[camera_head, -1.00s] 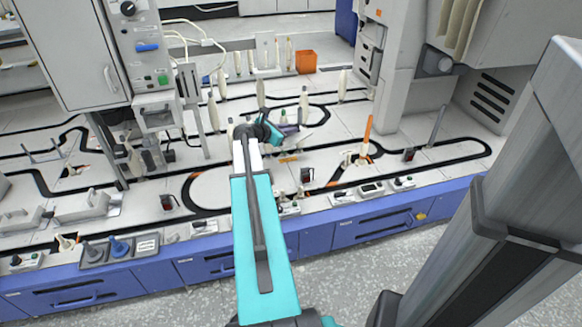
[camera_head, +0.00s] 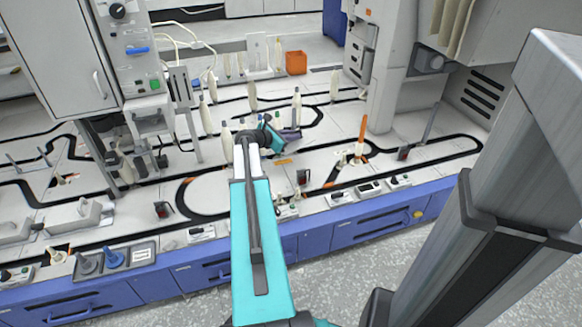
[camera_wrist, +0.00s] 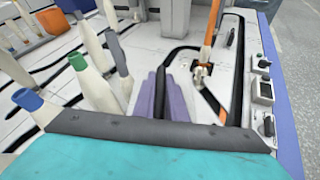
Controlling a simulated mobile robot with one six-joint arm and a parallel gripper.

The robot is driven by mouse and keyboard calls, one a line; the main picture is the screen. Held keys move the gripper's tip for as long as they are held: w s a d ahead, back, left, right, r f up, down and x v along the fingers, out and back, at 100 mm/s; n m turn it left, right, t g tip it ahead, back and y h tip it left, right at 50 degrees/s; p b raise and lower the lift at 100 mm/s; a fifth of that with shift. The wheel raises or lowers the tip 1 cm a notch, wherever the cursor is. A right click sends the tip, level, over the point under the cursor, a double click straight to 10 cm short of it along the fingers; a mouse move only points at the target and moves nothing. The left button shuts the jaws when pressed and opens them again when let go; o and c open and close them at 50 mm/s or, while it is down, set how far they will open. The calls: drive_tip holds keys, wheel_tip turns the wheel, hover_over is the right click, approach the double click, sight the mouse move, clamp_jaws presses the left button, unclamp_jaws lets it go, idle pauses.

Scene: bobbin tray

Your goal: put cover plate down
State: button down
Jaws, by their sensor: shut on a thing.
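My gripper (camera_head: 291,133) is at the end of my teal arm, above the white bench top in the head view. In the wrist view its lavender fingers (camera_wrist: 178,100) lie close together, with a thin dark grey strip (camera_wrist: 160,92) between them. I take this strip to be the cover plate, seen nearly edge-on; its shape and lower end are not clear. In the head view the held thing is too small to make out. I cannot tell whether it touches the bench.
Pale bobbins, one with a green top (camera_wrist: 90,72), stand close left of my gripper in the wrist view. An upright orange post (camera_head: 361,138) stands to the right. Black track lines cross the bench. An orange bin (camera_head: 296,62) stands at the back.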

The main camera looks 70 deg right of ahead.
drive_tip(key=b, duration=0.3)
hover_over(292, 170)
wheel_tip(292, 170, down, 10)
drive_tip(key=shift+r, duration=0.1)
drive_tip(key=shift+f+b, duration=1.35)
drive_tip(key=shift+f, duration=1.3)
drive_tip(key=c, duration=1.8)
unclamp_jaws()
drive_tip(key=shift+r, duration=0.1)
